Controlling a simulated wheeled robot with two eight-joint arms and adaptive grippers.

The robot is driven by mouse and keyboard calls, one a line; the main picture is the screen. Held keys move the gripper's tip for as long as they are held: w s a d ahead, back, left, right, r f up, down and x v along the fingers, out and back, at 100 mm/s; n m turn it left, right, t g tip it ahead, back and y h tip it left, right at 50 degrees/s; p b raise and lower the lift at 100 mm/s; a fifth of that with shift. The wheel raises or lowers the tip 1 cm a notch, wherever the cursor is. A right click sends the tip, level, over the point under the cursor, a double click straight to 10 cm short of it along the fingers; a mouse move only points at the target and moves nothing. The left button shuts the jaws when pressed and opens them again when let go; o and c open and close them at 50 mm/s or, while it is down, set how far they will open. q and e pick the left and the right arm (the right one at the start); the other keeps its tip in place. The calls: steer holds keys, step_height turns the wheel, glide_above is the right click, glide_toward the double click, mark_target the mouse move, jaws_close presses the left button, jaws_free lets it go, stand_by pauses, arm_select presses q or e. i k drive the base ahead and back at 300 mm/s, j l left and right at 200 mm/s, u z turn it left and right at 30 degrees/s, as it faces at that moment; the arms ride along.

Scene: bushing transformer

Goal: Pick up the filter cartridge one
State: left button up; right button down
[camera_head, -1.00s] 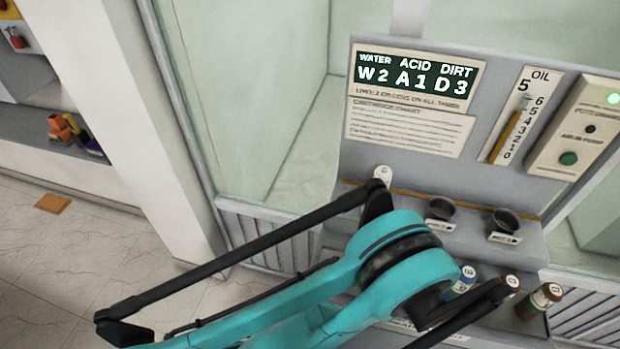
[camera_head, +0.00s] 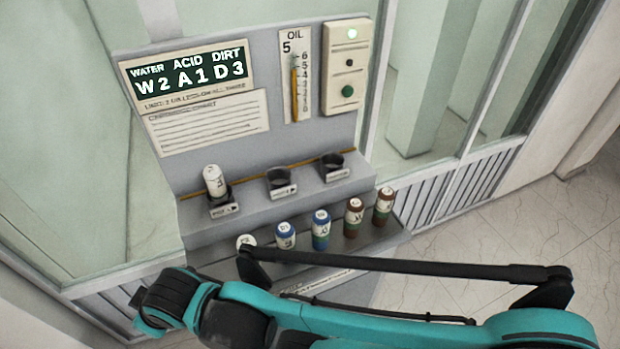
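Several filter cartridges stand on the lower shelf of the grey station: one with a white top (camera_head: 246,241), partly hidden by my arm, a white one with a blue cap (camera_head: 285,235), a blue and green one (camera_head: 320,230), and two brown ones (camera_head: 353,217) (camera_head: 384,205). Another white cartridge (camera_head: 213,181) stands in the left holder on the upper ledge. The labels are too small to tell which is number one. My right arm crosses the bottom of the picture in front of the shelf. Neither gripper is in view, and no held cartridge shows.
Two dark cup holders (camera_head: 279,180) (camera_head: 333,163) on the upper ledge look empty. Behind them is a panel with a display (camera_head: 190,82) reading W2 A1 D3, an oil gauge (camera_head: 297,75) and a button box (camera_head: 347,68). Open tiled floor (camera_head: 480,235) lies to the right.

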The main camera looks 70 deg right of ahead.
mark_target(212, 174)
steer(key=z, duration=1.85)
